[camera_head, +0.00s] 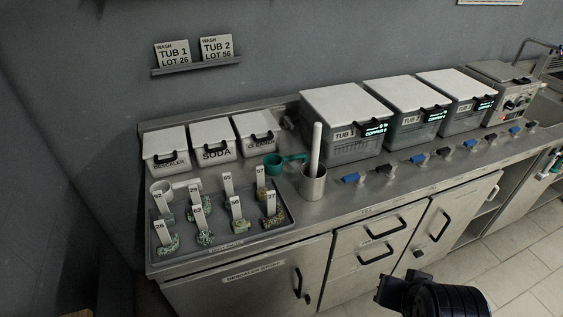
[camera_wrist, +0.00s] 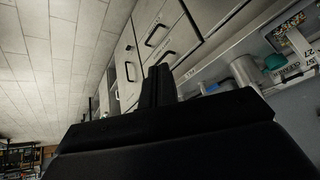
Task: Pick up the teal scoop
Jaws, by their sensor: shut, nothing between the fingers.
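The teal scoop (camera_head: 274,165) lies on the steel counter (camera_head: 345,199), in front of the cleaner bin and left of a metal cup. Its handle points right, toward the cup. In the wrist view a teal part of the scoop (camera_wrist: 275,62) shows at the right, beside the cup. My gripper (camera_wrist: 158,82) is shut and empty, in front of the cabinet fronts and well apart from the scoop. In the head view my dark arm shows at the bottom right, below counter height.
A metal cup (camera_head: 313,184) holding a tall white rod stands right of the scoop. Lidded bins (camera_head: 167,150) and tubs (camera_head: 343,147) line the back. Blue-handled valves (camera_head: 352,178) run along the counter.

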